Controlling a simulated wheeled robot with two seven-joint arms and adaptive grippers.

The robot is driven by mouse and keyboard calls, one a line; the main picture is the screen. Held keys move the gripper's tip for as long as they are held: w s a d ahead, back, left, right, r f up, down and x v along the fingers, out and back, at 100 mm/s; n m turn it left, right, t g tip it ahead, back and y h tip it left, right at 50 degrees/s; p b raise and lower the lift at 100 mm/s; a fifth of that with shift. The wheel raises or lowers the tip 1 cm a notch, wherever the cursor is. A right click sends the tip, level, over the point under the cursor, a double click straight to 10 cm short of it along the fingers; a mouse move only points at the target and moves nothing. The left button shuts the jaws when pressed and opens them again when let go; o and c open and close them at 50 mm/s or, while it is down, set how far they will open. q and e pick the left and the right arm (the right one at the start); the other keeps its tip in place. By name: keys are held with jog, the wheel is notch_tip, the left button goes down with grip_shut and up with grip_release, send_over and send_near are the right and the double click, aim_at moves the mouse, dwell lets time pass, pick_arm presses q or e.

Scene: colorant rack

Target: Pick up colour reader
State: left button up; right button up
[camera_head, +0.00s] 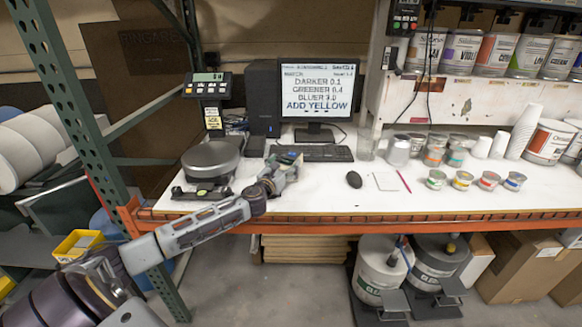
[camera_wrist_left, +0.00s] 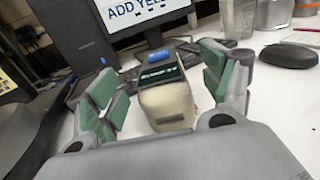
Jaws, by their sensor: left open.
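The colour reader (camera_wrist_left: 165,103) is a small beige device with a dark green display and a blue button on top. In the left wrist view it stands on the white bench between my fingers. My left gripper (camera_wrist_left: 163,88) is open, with one green-padded finger on each side of the reader and gaps on both sides. In the head view my left gripper (camera_head: 282,170) is over the bench in front of the keyboard and mostly hides the reader. My right gripper is not in view.
A scale (camera_head: 210,160) stands left of my gripper. The keyboard (camera_head: 315,153) and monitor (camera_head: 318,90) are behind it, the black mouse (camera_head: 354,179) to the right. Several small paint cans (camera_head: 462,181) stand further right. The bench front between scale and mouse is mostly clear.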

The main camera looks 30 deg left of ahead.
aim_at(291, 156)
pick_arm(q)
jog(key=shift+w, duration=0.1)
jog(key=shift+w, duration=0.1)
jog(key=shift+w+a+r, duration=0.15)
jog(key=shift+w+a, duration=0.05)
jog(key=shift+w, duration=0.55)
jog(key=shift+w+a, duration=0.15)
jog(key=shift+w, duration=0.7)
jog(key=shift+w+a, duration=0.1)
jog(key=shift+w, duration=0.7)
jog(key=shift+c, duration=0.5)
jog(key=c, duration=1.3)
jog(key=shift+c, duration=0.2)
jog(key=shift+c, duration=0.8)
